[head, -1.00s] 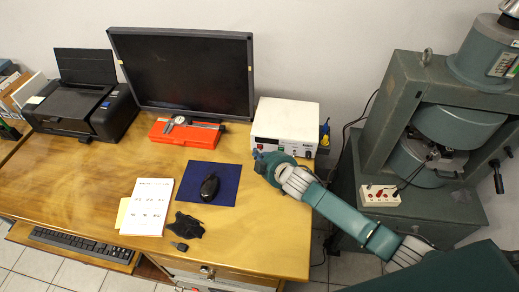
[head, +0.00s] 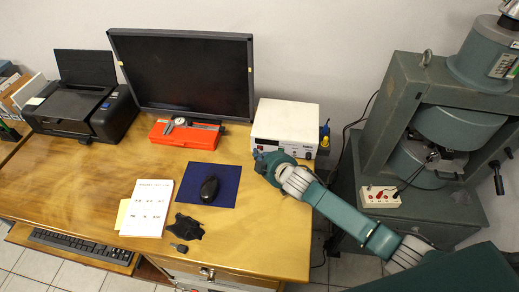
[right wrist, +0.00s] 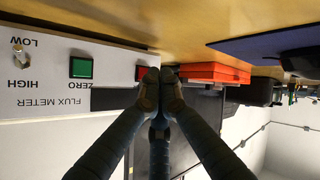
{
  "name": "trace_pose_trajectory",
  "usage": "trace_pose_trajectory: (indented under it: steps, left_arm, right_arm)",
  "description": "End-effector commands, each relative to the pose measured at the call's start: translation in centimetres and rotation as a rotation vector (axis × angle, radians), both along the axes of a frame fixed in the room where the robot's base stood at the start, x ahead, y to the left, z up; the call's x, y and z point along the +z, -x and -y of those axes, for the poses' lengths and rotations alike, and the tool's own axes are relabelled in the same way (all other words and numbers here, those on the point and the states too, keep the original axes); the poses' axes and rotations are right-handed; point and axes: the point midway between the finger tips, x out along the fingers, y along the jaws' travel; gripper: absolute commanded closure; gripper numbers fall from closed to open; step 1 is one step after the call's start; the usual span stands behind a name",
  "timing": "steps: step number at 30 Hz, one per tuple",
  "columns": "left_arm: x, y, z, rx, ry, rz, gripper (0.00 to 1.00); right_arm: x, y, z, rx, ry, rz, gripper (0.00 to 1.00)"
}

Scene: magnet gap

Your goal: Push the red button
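The red button (right wrist: 142,72) shows in the right wrist view on the front panel of the white flux meter (right wrist: 40,106), which appears upside down there. In the head view the flux meter (head: 285,122) stands at the right end of the desk. My right gripper (head: 257,156) is just in front of its panel; the red button cannot be made out there. In the right wrist view the right gripper (right wrist: 160,78) has its fingertips together, empty, and they partly cover the red button. I cannot tell whether they touch it. My left gripper is not in view.
A green button (right wrist: 81,68) marked ZERO and a toggle switch (right wrist: 20,58) are on the same panel. A red caliper case (head: 186,134) lies left of the meter. A mouse (head: 209,187) on a blue mat (head: 226,178) is nearby. A large grey machine (head: 370,115) stands at right.

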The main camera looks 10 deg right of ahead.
Motion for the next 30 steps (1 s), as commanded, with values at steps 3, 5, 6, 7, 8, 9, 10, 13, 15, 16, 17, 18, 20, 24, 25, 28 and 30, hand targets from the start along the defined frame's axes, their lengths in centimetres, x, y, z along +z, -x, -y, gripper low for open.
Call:
trace_pose_trajectory:
  steps: [3, 5, 6, 7, 8, 9, 10, 13, 15, 16, 17, 18, 20, 24, 25, 28, 30]
  left_arm:
    - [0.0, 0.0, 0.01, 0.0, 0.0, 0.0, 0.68]
    - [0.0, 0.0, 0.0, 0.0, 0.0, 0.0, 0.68]
    - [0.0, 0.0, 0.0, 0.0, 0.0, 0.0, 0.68]
    - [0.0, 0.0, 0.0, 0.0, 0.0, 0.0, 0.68]
    - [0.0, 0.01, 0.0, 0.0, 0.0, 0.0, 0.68]
    - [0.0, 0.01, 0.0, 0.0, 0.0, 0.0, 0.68]
    - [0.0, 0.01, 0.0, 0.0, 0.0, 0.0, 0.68]
    - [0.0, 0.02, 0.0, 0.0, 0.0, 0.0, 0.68]
    - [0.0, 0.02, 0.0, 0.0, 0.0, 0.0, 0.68]
    - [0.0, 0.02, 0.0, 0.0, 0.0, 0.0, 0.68]
    - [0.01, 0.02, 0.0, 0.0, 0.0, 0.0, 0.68]
    - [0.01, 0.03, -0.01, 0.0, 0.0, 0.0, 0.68]
    - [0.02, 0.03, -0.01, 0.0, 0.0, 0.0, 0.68]
    - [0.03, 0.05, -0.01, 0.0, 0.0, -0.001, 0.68]
    - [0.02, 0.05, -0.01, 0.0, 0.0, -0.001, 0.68]
    - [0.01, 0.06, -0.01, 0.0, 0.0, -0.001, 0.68]
    - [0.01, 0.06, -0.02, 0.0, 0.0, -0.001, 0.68]
  right_arm:
    - [-0.01, 0.01, -0.02, 0.0, 0.0, 0.0, 1.0]
    - [-0.01, 0.01, -0.02, 0.0, 0.0, 0.0, 1.0]
    - [-0.01, 0.01, -0.02, 0.0, 0.0, 0.0, 1.0]
    - [-0.01, 0.01, -0.01, 0.0, 0.0, 0.0, 1.0]
    - [-0.01, 0.01, -0.01, 0.0, 0.0, 0.0, 1.0]
    - [-0.01, 0.01, -0.01, 0.0, 0.0, 0.0, 1.0]
    - [-0.01, 0.01, -0.01, 0.0, 0.0, 0.0, 1.0]
    - [-0.01, 0.01, -0.01, 0.0, 0.0, 0.0, 1.0]
    - [0.01, -0.07, 0.01, 0.0, 0.0, 0.0, 1.0]
    - [0.02, -0.13, 0.04, 0.0, 0.0, 0.0, 1.0]
    - [0.03, -0.21, 0.08, 0.0, 0.0, 0.0, 1.0]
    - [0.04, -0.34, 0.14, 0.0, 0.001, 0.001, 1.0]
    - [0.03, -0.54, 0.24, -0.001, 0.002, 0.0, 1.0]
    - [0.02, -0.82, 0.32, 0.0, 0.0, 0.0, 1.0]
    - [0.02, -0.82, 0.32, 0.001, 0.0, -0.001, 1.0]
    - [0.02, -0.81, 0.31, 0.001, 0.0, -0.001, 1.0]
    - [0.02, -0.82, 0.32, 0.0, 0.0, 0.0, 1.0]
